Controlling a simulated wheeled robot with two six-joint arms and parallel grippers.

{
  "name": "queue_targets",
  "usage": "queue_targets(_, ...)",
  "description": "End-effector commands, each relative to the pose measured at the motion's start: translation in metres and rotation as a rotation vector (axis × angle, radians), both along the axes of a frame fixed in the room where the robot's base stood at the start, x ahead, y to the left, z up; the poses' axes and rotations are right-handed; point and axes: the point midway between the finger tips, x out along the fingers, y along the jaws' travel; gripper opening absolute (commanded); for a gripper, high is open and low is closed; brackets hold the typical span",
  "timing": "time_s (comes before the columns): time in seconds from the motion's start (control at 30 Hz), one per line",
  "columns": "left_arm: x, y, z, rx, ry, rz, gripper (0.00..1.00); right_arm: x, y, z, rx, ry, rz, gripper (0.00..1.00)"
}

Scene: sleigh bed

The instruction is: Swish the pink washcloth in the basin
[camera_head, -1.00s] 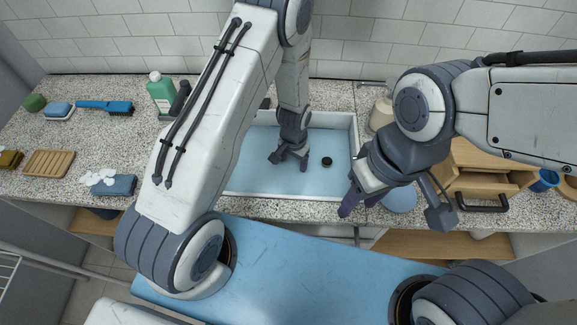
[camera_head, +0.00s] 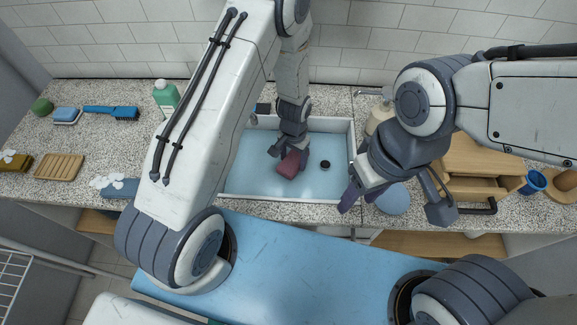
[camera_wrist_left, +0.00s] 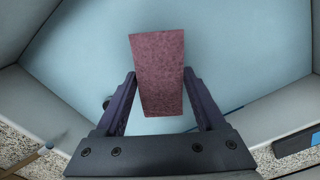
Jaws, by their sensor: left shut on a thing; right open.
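The pink washcloth (camera_head: 290,166) is a dull pink-red rectangular piece at my left gripper (camera_head: 287,154), inside the basin (camera_head: 352,150). The basin is white-walled with a flat light-blue inside. In the left wrist view the washcloth (camera_wrist_left: 158,65) stands between the two fingers of my left gripper (camera_wrist_left: 158,80), which is shut on it. Whether its lower end touches water or the basin floor is unclear. My right gripper (camera_head: 396,205) is open and empty, over the counter's front edge to the right of the basin.
A black round drain piece (camera_head: 325,164) is in the basin. A tap (camera_head: 370,92) and a cream bottle (camera_head: 380,116) stand behind it on the right. A green bottle (camera_head: 166,95) stands left. A wooden drawer box (camera_head: 480,160) and blue cup (camera_head: 533,182) are right.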

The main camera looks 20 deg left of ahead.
Motion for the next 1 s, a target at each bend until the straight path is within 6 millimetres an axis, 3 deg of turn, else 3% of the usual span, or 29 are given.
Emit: queue_targets(1.0,0.0,0.0,0.086,0.0,-0.001,0.0,0.17,0.0,0.0,0.067,0.0,0.0,-0.001,0.5)
